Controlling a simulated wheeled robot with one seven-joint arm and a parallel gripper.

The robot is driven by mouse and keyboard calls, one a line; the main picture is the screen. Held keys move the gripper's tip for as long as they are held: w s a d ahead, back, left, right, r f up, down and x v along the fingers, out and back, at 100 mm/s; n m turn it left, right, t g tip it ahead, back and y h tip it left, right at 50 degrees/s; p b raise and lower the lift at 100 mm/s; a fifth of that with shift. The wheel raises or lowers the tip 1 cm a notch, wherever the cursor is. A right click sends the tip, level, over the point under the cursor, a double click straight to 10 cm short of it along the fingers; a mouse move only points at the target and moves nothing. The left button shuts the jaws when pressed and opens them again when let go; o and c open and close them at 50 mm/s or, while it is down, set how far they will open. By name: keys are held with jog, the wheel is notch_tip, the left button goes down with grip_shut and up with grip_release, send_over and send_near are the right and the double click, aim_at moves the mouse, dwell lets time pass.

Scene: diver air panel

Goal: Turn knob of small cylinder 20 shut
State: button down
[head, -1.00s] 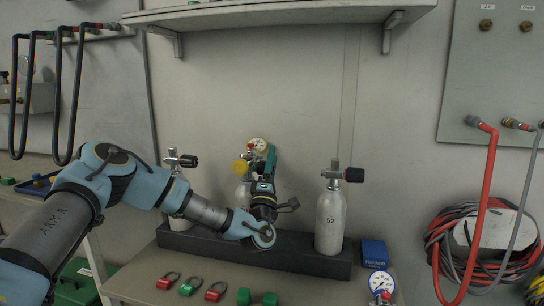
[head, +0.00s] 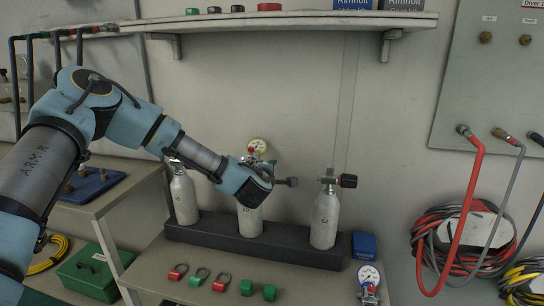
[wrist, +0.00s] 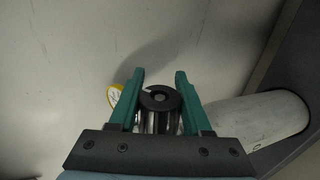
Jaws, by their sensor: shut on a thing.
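Three small grey-white cylinders stand in a dark block rack. The middle cylinder (head: 250,219) is partly covered by my gripper (head: 256,180), which hides its valve in the head view. No number can be read on it. In the wrist view, the green fingers of my gripper (wrist: 160,72) are shut on a round black knob (wrist: 159,98), seen end-on, with shiny metal behind it. A pale cylinder body (wrist: 262,120) runs off to the right there. A yellow part (wrist: 115,94) shows left of the fingers. How far the knob is turned cannot be told.
The left cylinder (head: 184,200) and right cylinder (head: 324,219) stand close on either side in the rack (head: 200,232). A gauge (head: 257,146) sits behind my gripper. A shelf (head: 300,22) overhangs above.

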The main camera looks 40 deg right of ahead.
jog(key=shift+s+a+f+g+y+p, duration=0.1)
jog(key=shift+a+f+g+y+p, duration=0.15)
jog(key=shift+g+y+p, duration=1.25)
jog(key=shift+s+a+f+g+y+p, duration=0.25)
jog(key=shift+y+p, duration=0.65)
jog(key=shift+p, duration=1.55)
jog(key=shift+a+f+g+y+p, duration=0.1)
jog(key=shift+f+g+y+p, duration=0.4)
jog(key=shift+y+p, duration=1.1)
jog(key=shift+a+g+p, duration=0.15)
jog(key=shift+g+p, duration=0.2)
jog(key=shift+p, duration=0.15)
jog(key=shift+c, duration=1.7)
grip_release()
jog(key=shift+s, duration=0.1)
jog(key=b+v, duration=0.2)
jog(key=v, duration=0.8)
jog(key=shift+r+b, duration=0.3)
jog(key=shift+r, duration=0.05)
